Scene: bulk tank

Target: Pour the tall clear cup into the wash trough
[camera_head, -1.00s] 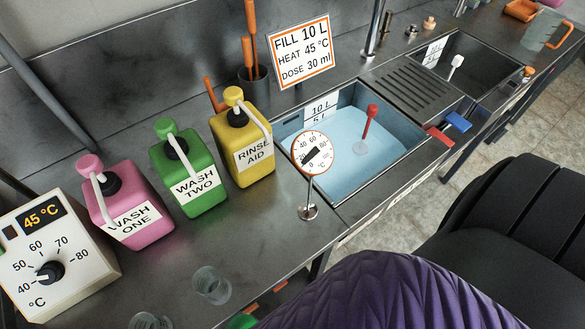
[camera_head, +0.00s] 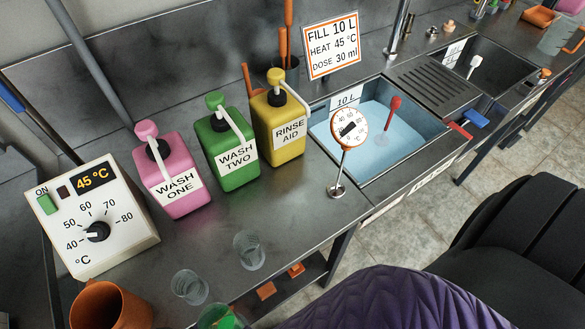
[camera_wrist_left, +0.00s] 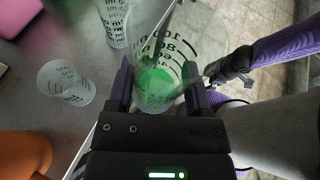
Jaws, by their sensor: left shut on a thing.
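My left gripper (camera_wrist_left: 160,98) is shut on a tall clear cup (camera_wrist_left: 185,45) with dark markings and green liquid low inside. In the head view this cup (camera_head: 222,317) shows only in part at the bottom edge, and the left gripper is out of that picture. The wash trough (camera_head: 420,152), a steel basin holding pale blue water, is up and to the right of the cup. A red-handled stick (camera_head: 394,108) stands in it. A dark, purple-jointed part at the right of the wrist view may be my right gripper (camera_wrist_left: 226,70); its jaws are unclear.
Two clear cups (camera_head: 249,250) (camera_head: 189,287) stand on the bench by the held cup. Pink (camera_head: 178,190), green (camera_head: 232,160) and yellow (camera_head: 282,130) pump bottles line the back. A dial thermometer (camera_head: 348,128) stands before the trough. An orange container (camera_head: 105,305) is at lower left.

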